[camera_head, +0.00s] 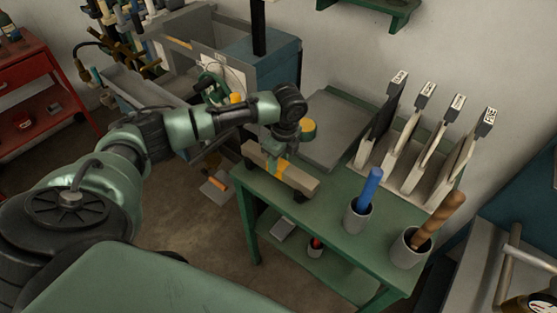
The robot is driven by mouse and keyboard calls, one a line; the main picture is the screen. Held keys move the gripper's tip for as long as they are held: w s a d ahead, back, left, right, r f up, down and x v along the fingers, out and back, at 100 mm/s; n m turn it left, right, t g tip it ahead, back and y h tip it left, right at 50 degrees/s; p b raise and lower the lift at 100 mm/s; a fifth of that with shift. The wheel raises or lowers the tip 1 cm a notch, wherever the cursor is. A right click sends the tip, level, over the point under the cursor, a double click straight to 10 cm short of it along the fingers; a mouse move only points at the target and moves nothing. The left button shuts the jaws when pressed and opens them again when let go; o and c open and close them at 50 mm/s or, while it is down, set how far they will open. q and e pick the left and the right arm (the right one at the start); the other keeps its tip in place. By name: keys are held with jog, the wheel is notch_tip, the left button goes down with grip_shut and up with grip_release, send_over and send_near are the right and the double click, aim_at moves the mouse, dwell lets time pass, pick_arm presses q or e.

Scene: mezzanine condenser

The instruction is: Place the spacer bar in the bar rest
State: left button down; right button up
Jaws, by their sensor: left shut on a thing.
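The spacer bar (300,179) is a long tan-grey bar with a yellow-orange band around its middle. It lies level at the left edge of the green table. My left gripper (279,163) comes down from above and is shut on the bar near the band. Small dark supports (300,196) show under the bar's ends and look like the bar rest. I cannot tell whether the bar touches them or hangs just above. The gripper hides part of the bar's middle. My right gripper is not in view.
On the green table (335,205) stand a grey cup (357,218) with a blue-handled tool and another (410,249) with a wooden handle. Several labelled upright plates (424,150) stand at the back right. A grey flat plate (345,130) lies behind the bar. A red cart (40,75) is far left.

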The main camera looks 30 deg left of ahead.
aim_at(283, 166)
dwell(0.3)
pick_arm(q)
jog(key=c, duration=1)
grip_release()
jog(key=shift+f, duration=0.15)
jog(key=shift+o, duration=0.6)
notch_tip(283, 166, up, 12)
jog(key=d+b, duration=0.1)
jog(key=b, duration=0.1)
jog(key=shift+d, duration=0.3)
jog(key=shift+s, duration=0.1)
